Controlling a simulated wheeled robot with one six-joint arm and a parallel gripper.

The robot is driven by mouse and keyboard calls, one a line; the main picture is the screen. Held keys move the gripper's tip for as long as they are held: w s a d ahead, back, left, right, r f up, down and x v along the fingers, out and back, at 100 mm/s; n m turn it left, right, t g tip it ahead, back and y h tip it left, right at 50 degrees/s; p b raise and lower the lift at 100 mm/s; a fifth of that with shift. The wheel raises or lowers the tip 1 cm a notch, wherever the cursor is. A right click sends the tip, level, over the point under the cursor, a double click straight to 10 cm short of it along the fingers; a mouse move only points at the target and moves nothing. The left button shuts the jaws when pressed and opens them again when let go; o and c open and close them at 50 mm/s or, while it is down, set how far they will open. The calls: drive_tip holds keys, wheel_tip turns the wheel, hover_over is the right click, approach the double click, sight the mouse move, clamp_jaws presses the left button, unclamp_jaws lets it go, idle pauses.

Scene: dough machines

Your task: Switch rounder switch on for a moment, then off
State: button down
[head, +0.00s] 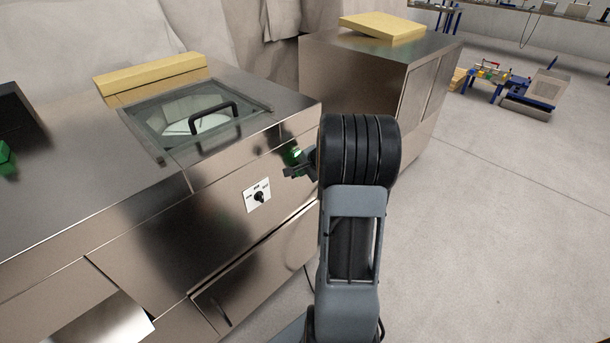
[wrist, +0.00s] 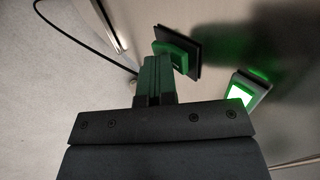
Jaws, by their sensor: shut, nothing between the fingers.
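The machine's steel front carries a green-lit switch (head: 293,155), partly hidden by my gripper (head: 290,171). In the wrist view a green switch on a black plate (wrist: 178,56) sits just beyond my gripper's fingertips (wrist: 153,64). Whether they touch it I cannot tell. To its right a second switch with a bright green lit face (wrist: 241,94) glows and reflects on the steel. Neither switch has a readable label, so I cannot tell which is the rounder switch. My gripper is shut and empty.
A black rotary knob on a white label (head: 258,195) is on the same front, lower left. A glass lid with a black handle (head: 213,117) lies on top. A second steel cabinet (head: 350,75) stands behind. A black cable (wrist: 75,35) hangs beside the panel. Open floor lies to the right.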

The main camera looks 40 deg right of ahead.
drive_tip(key=shift+w+f+t+b, duration=0.15)
drive_tip(key=shift+t+b, duration=0.15)
drive_tip(key=shift+b, duration=0.35)
drive_tip(key=shift+w+r+p, duration=0.1)
drive_tip(key=shift+r+p, duration=0.45)
drive_tip(key=shift+r, duration=0.5)
drive_tip(key=s+f+p+v, duration=0.1)
drive_tip(key=v, duration=1.2)
drive_tip(key=shift+s+p, duration=0.2)
drive_tip(key=shift+p, duration=0.15)
